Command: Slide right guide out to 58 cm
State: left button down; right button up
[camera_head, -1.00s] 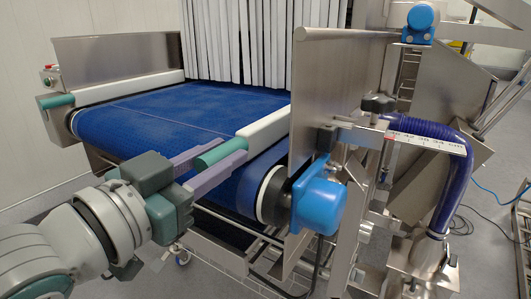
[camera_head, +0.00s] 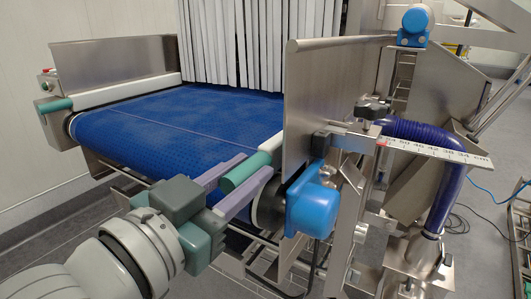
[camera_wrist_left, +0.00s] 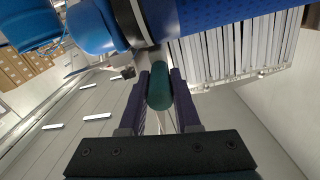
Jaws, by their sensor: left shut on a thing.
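The right guide is a white rail (camera_head: 272,143) beside the upright steel side plate, with a green handle (camera_head: 238,176) at its near end. My left gripper (camera_head: 256,166) is shut on this handle, one purple finger on each side. The left wrist view shows the green handle (camera_wrist_left: 159,90) between the fingers. A steel scale (camera_head: 430,148) marked in cm sticks out to the right of the side plate. A red mark (camera_head: 381,142) lies near its left end, by the higher numbers; its exact reading is too small to tell. My right gripper is not in view.
The blue belt (camera_head: 180,125) runs under white strip curtains (camera_head: 262,45). The left guide (camera_head: 127,90), with its green handle (camera_head: 56,105), lies along the far side. A blue motor (camera_head: 312,208) sits just right of my left gripper. A blue hose (camera_head: 450,185) bends down beyond the scale.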

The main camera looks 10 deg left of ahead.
pick_arm(q)
jog(key=shift+s+d+r, duration=0.1)
jog(key=shift+s+d, duration=0.1)
jog(key=shift+d, duration=0.25)
jog(key=shift+s+d, duration=0.15)
jog(key=shift+d, duration=0.3)
jog(key=c, duration=0.6)
grip_release()
jog(key=v, duration=1)
